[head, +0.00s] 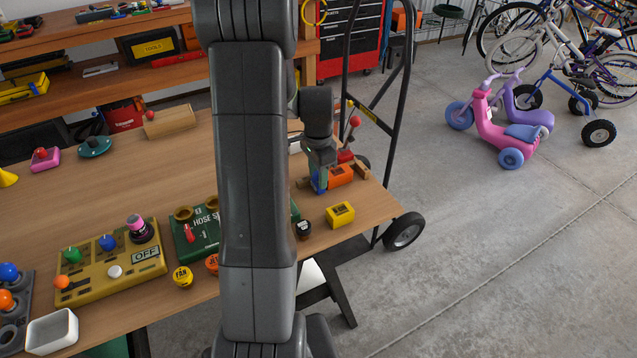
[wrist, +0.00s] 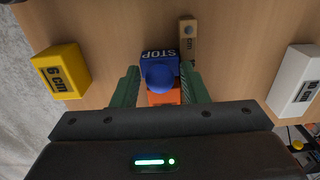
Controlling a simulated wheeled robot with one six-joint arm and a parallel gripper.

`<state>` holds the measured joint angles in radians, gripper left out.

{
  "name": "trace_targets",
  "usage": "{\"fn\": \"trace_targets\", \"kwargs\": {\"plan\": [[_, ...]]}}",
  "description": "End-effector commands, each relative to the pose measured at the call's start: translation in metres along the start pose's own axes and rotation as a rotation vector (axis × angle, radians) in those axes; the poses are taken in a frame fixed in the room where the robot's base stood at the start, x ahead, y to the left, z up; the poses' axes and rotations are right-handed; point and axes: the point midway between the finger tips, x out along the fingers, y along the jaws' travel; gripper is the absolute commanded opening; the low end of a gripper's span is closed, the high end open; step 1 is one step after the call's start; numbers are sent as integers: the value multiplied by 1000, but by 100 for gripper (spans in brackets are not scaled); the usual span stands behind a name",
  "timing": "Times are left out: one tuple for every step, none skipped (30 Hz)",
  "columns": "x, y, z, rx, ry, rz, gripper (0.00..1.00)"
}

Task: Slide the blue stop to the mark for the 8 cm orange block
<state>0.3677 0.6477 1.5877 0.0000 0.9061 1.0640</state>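The blue stop (wrist: 160,60) has a round blue knob and white STOP lettering. In the head view the blue stop (head: 319,182) stands near the table's right end. My gripper (wrist: 160,78) is low over it, its green fingers on either side; contact is unclear. In the head view my gripper (head: 320,168) points down there. The orange block (wrist: 165,98) lies against or close to the stop, partly hidden by my gripper; the orange block (head: 341,175) also shows in the head view. A wooden piece with a grey button and a partly readable cm label (wrist: 188,45) lies beyond the stop.
A yellow 6 cm block (wrist: 60,72) lies to the left in the wrist view, and near the table's front edge in the head view (head: 340,215). A white labelled block (wrist: 294,82) is at the right. A hand truck (head: 388,120) stands beyond the table.

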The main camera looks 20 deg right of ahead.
Motion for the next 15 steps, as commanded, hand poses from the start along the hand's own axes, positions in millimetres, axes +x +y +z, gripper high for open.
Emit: {"fn": "trace_targets", "kwargs": {"plan": [[4, 0, 0, 0, 0, 0, 40], [4, 0, 0, 0, 0, 0, 40], [4, 0, 0, 0, 0, 0, 40], [5, 0, 0, 0, -1, 1, 40], [5, 0, 0, 0, -1, 1, 40], [5, 0, 0, 0, -1, 2, 40], [5, 0, 0, 0, -2, 2, 40], [5, 1, 0, 0, -2, 2, 40], [5, 1, 1, 0, -2, 3, 40], [5, 1, 1, 0, -3, 3, 34], [6, 1, 1, 0, -3, 4, 28], [6, 1, 1, 0, -3, 4, 20], [6, 1, 1, 0, -3, 4, 17], [6, 1, 1, 0, -4, 5, 16], [6, 1, 1, 0, -4, 5, 16]]}}
